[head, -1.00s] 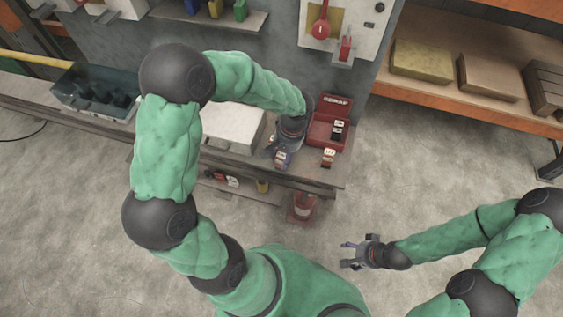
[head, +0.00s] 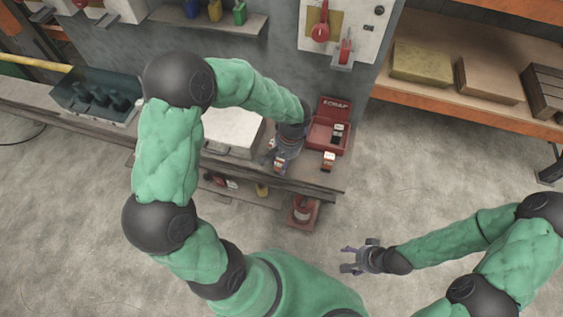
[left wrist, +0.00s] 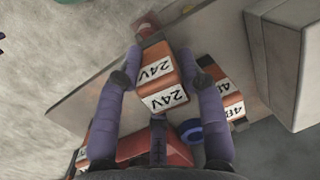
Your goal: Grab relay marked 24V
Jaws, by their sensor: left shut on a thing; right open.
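The relay marked 24V (left wrist: 165,82) is an orange-red block with white 24V labels on two faces. In the left wrist view it sits between the two fingers of my left gripper (left wrist: 158,78), which is shut on it. In the head view my left gripper (head: 277,164) is at the bench's front edge, largely covering the relay. Another relay (left wrist: 230,97), whose partly hidden label begins with 48, is just right of the fingers. My right gripper (head: 357,261) is open and empty over the floor, away from the bench.
A red open box (head: 342,146) with a small block inside stands right of my left gripper. A small red and white block (head: 328,161) stands before it. A pale case (head: 236,126) is to the left. A red item (head: 303,210) is below the bench edge.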

